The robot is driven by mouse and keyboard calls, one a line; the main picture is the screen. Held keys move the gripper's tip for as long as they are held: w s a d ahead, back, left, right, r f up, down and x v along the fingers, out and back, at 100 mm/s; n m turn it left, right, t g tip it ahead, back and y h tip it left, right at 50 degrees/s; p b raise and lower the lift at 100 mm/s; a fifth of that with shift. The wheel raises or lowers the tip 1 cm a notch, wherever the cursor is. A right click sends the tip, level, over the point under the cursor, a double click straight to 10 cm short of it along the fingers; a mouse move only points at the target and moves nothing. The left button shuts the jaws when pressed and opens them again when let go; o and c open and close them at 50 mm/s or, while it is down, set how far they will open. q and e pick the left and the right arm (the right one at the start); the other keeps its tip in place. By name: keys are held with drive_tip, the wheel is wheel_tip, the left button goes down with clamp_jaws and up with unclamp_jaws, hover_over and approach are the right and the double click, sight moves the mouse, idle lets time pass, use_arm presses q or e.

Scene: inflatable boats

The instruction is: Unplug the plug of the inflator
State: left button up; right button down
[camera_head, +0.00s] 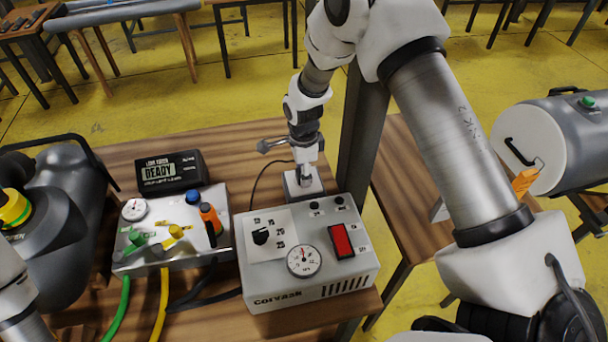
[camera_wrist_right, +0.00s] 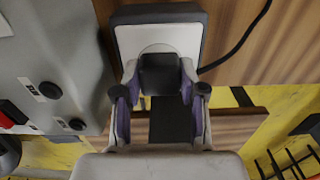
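The inflator appears to be the grey box (camera_head: 310,252) with a dial, gauge and red switch, near the table's front edge. Its side also shows at the left of the right wrist view (camera_wrist_right: 52,60). The black plug (camera_wrist_right: 160,75) sits against a pale socket plate (camera_wrist_right: 160,38) with a dark rim. My right gripper (camera_head: 304,178) is down at the socket behind the inflator. In the right wrist view its two fingers (camera_wrist_right: 160,80) press on both sides of the plug. Whether the plug's pins are in the socket is hidden. My left gripper is out of view.
A silver valve box (camera_head: 170,225) with green and yellow hoses and a black display (camera_head: 171,171) stand left of the inflator. A thin black cable (camera_head: 262,178) curves behind the inflator. A dark post (camera_head: 362,130) rises beside my right arm. A grey tank (camera_head: 560,140) is at right.

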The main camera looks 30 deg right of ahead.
drive_tip(key=shift+r, duration=0.1)
drive_tip(key=shift+r+p, duration=2.65)
drive_tip(key=shift+r, duration=0.25)
